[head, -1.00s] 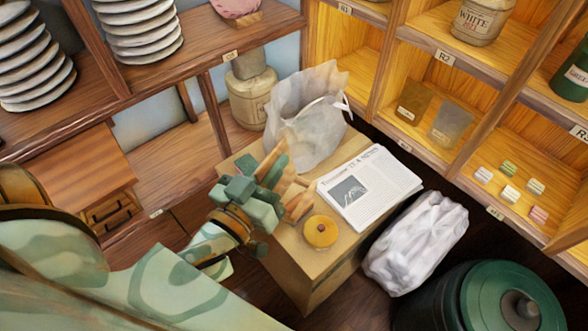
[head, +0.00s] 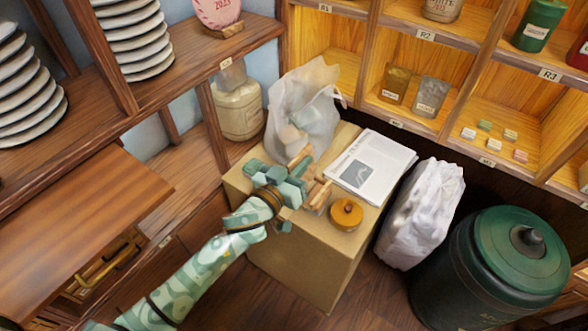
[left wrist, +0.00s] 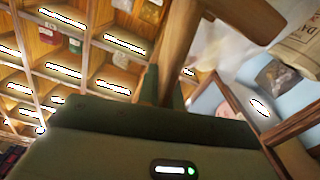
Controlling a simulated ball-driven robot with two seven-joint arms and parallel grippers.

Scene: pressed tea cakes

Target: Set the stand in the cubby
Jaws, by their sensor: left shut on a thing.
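The stand (head: 319,194) is light brown wood. My left gripper (head: 290,184) is shut on it and holds it above the box-like table, and the fingers hide part of it. In the left wrist view the stand (left wrist: 183,45) rises from between the jaws, with a crosspiece at its top. The lit wooden cubbies (head: 430,38) stand at the back right, with small labels on their edges. The leftmost lit cubby (head: 323,72) looks empty in its visible part. My right gripper is not in view.
The box-like table (head: 300,262) bears a translucent bag (head: 303,100), a newspaper (head: 372,165) and a round orange tin (head: 346,212). A white sack (head: 420,215) and a green bin (head: 495,265) stand to its right. Plates (head: 135,35) and a jar (head: 238,108) stand at left.

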